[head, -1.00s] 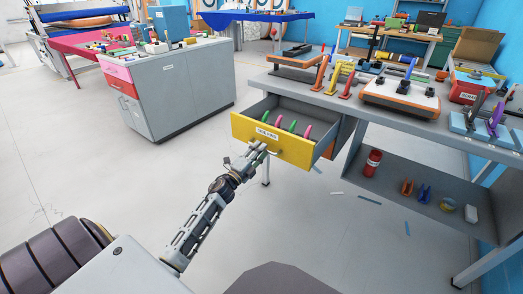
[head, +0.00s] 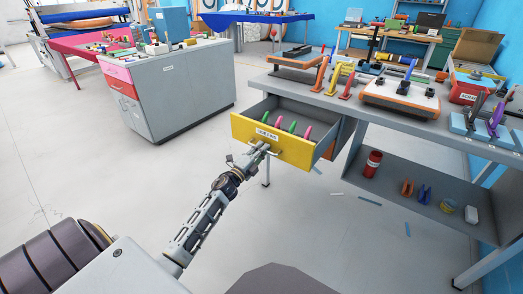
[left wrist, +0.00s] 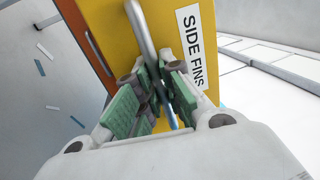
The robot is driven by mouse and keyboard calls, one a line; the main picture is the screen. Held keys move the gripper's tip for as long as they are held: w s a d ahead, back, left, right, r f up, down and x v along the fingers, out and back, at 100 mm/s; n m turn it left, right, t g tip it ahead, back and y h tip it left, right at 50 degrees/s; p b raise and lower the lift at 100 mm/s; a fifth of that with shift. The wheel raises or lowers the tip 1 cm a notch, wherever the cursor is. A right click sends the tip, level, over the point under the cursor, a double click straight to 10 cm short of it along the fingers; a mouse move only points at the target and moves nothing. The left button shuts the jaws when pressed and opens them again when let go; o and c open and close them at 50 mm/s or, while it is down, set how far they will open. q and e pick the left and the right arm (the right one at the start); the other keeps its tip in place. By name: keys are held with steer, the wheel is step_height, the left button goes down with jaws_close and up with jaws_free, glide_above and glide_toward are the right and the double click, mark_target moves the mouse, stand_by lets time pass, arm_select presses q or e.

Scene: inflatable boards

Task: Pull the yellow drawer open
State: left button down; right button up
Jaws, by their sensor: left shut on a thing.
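The yellow drawer (head: 285,147) stands pulled out from under the grey workbench in the head view, with green and pink fins (head: 292,127) inside. Its front carries a "SIDE FINS" label, which also shows in the left wrist view (left wrist: 191,47). My left gripper (head: 262,147) is at the drawer front. In the left wrist view, the fingers of my left gripper (left wrist: 157,95) are shut around the metal bar handle (left wrist: 142,30). Part of the handle is hidden between the finger pads. My right gripper is not in view.
The grey workbench (head: 345,109) holds clamps, tools and a board on its top. Its lower shelf (head: 400,207) bears a red can and small items. A grey cabinet (head: 180,90) with red drawers stands at left. The floor before the drawer is open, with a few scraps.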

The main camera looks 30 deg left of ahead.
arm_select(q)
steer(key=shift+w, duration=0.1)
steer(key=x, duration=0.4)
steer(key=shift+f+b, duration=0.35)
steer(key=shift+f, duration=0.1)
steer(key=shift+w, duration=0.1)
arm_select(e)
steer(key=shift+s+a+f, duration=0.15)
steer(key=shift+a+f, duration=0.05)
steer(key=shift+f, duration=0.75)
